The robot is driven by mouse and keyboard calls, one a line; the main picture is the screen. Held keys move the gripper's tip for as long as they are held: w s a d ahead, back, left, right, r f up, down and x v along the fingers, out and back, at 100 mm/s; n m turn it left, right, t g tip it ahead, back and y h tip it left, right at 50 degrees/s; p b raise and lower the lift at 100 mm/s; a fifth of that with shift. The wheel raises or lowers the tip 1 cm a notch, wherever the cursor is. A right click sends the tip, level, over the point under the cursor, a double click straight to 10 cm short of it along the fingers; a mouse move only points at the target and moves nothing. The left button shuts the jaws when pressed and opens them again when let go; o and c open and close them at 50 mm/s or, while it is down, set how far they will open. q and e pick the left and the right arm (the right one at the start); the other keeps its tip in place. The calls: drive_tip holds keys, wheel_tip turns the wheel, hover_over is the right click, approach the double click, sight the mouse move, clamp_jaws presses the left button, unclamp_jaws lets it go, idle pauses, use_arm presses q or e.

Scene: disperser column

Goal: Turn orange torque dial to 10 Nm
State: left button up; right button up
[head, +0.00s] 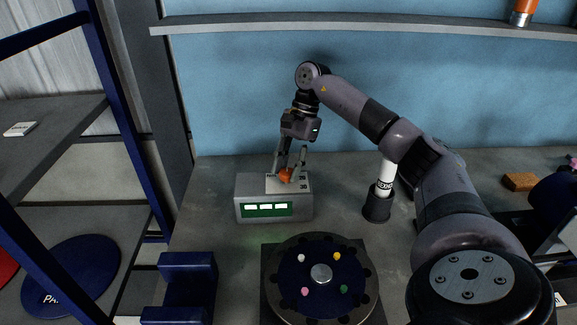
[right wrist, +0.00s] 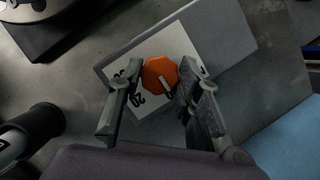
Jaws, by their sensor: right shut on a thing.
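The orange torque dial (head: 286,175) sits on top of a grey box (head: 240,200) with a green display on its front. In the right wrist view the dial (right wrist: 160,76) is an orange many-sided knob with a white pointer mark, on a white scale plate (right wrist: 181,45). Numbers show on the plate, with 20 and 30 partly readable; the rest is hidden by the fingers. My right gripper (head: 289,165) points down over the box, with its fingers on either side of the dial, shut on it. It also shows in the right wrist view (right wrist: 158,88). My left gripper is out of view.
A round dark turntable (head: 322,309) with coloured pegs stands in front of the box. A white cylinder in a dark holder (head: 377,206) stands to its right. A blue block (head: 188,262) is at front left, and a shelf (head: 380,27) runs above.

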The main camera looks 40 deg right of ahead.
idle(0.4)
drive_tip(key=o, duration=1.1)
drive_tip(key=shift+o, duration=0.2)
drive_tip(key=shift+r, duration=0.1)
drive_tip(key=v, duration=0.7)
drive_tip(key=shift+r, duration=0.1)
